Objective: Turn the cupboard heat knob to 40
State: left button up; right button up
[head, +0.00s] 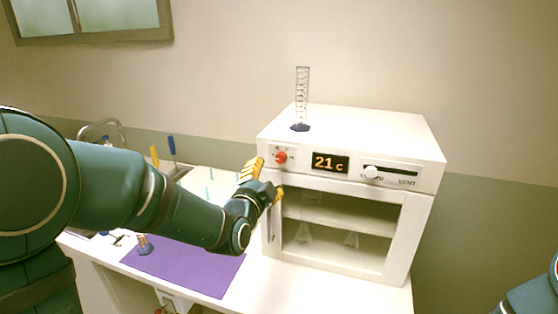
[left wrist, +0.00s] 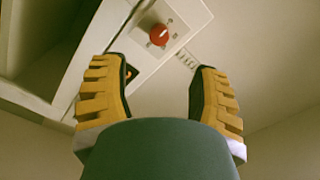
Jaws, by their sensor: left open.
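The red heat knob (head: 281,156) sits at the left of the front panel of the white cupboard (head: 425,150). The display (head: 330,163) right of it reads 21 c. My left gripper (head: 266,181) is open and empty, just in front of the panel, a little below and left of the knob. In the left wrist view the red knob (left wrist: 159,34) lies beyond the gap between the yellow fingers of my left gripper (left wrist: 160,85), apart from them. A pale pointer mark shows on the knob. My right gripper is not in view.
A white vent slider (head: 371,172) is at the panel's right. A glass cylinder (head: 301,100) stands on top of the cupboard. Glass flasks (head: 351,239) stand behind the door. A purple mat (head: 190,266) lies on the white counter at left.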

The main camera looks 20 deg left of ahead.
aim_at(280, 159)
pick_arm(q)
jog(key=w+p, duration=0.1)
jog(key=w, duration=0.9)
jog(key=shift+d, duration=0.15)
grip_shut()
